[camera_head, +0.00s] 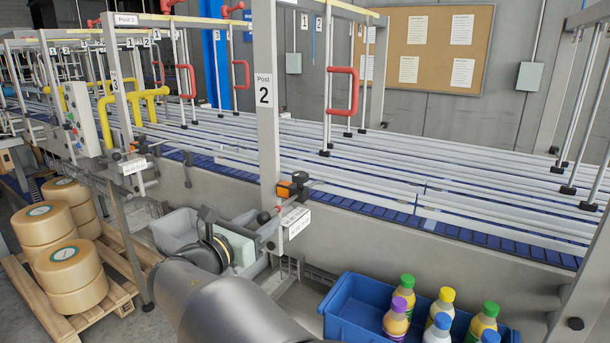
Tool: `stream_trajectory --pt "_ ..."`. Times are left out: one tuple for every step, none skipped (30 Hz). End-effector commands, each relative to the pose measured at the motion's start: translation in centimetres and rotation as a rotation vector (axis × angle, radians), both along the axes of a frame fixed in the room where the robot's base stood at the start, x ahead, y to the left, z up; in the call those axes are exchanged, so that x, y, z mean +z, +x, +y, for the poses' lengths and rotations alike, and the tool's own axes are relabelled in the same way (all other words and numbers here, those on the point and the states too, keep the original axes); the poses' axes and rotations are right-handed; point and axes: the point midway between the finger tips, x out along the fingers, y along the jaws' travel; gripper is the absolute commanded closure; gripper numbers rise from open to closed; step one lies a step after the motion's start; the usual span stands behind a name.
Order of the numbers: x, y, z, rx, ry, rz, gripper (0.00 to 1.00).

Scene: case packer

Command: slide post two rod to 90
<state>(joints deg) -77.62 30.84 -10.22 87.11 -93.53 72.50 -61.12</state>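Post two (264,130) is an upright grey post with a "Post 2" label, standing at the near side of the conveyor. An orange and black clamp (290,188) sits at its right, low on the post. A short rod with a dark round knob (263,217) shows at the post's left side. A white scale plate (296,222) hangs below the clamp; its marks are too small to read. My gripper (236,231) is just left of and below the knob, largely hidden by my own wrist. I cannot tell whether its fingers touch the knob or are open.
A blue crate (345,312) with several bottles stands at the lower right. A grey bin (176,229) is behind my wrist. Tape rolls on a wooden pallet (118,296) stand at the left. The conveyor with its white rails (400,180) runs behind the posts.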

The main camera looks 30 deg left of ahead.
Motion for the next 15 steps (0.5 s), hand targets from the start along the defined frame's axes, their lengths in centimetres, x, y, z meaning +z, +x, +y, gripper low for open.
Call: stream_trajectory --pt "0.00 0.02 -0.01 0.000 0.000 0.000 0.56" --pt "0.00 0.02 -0.01 0.000 0.000 0.000 0.56" --pt "0.00 0.03 -0.01 0.000 0.000 0.000 0.56" --pt "0.00 0.03 -0.01 0.000 0.000 0.000 0.56" --pt "0.00 0.04 -0.02 -0.001 0.000 0.000 0.56" --pt "0.00 0.04 -0.02 -0.001 0.000 0.000 0.56" --pt "0.00 0.04 -0.02 -0.001 0.000 0.000 0.56" --pt "0.00 0.04 -0.02 -0.001 0.000 0.000 0.56" --pt "0.00 0.05 -0.02 -0.001 0.000 0.000 0.56" --pt "0.01 0.05 -0.02 -0.001 0.000 0.000 0.56" --pt "0.01 0.03 -0.02 -0.001 0.000 0.000 0.56" --pt "0.01 -0.05 -0.01 0.000 0.000 0.000 0.56" --pt "0.01 -0.17 0.01 0.000 0.000 0.000 0.56" --pt "0.01 -0.33 0.03 0.000 0.000 0.000 0.56" --pt "0.00 -0.62 0.07 0.001 0.000 0.001 0.56"
